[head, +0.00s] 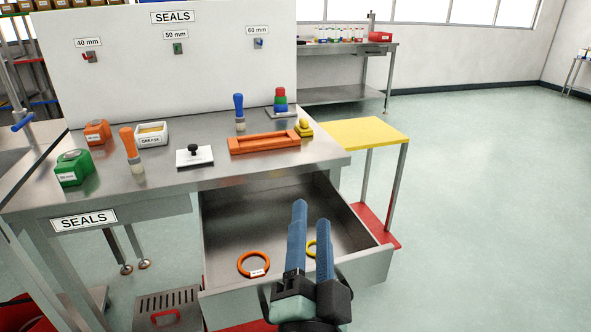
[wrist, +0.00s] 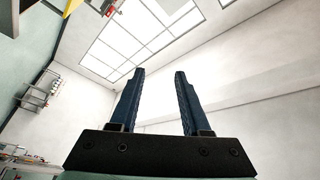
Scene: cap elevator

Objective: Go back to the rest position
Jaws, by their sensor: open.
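My gripper (head: 311,235) has two blue fingers that point upward in the head view. It is open and holds nothing; the wrist view also shows the gap between the fingers (wrist: 159,75) empty. In the head view it stands in front of an open drawer (head: 225,297) under the steel table (head: 215,172). An orange ring (head: 242,269) with a white tag lies in the drawer, left of the gripper. A yellow ring (head: 311,248) lies there too, partly hidden behind the fingers. The wrist view looks up at the ceiling and walls.
On the table are an orange tray (head: 264,144), a grease box (head: 152,134), a green block (head: 74,168), a black-knobbed plate (head: 194,156) and brushes. A yellow-topped stand (head: 367,133) is right of the table. The floor (head: 480,200) farther right is clear.

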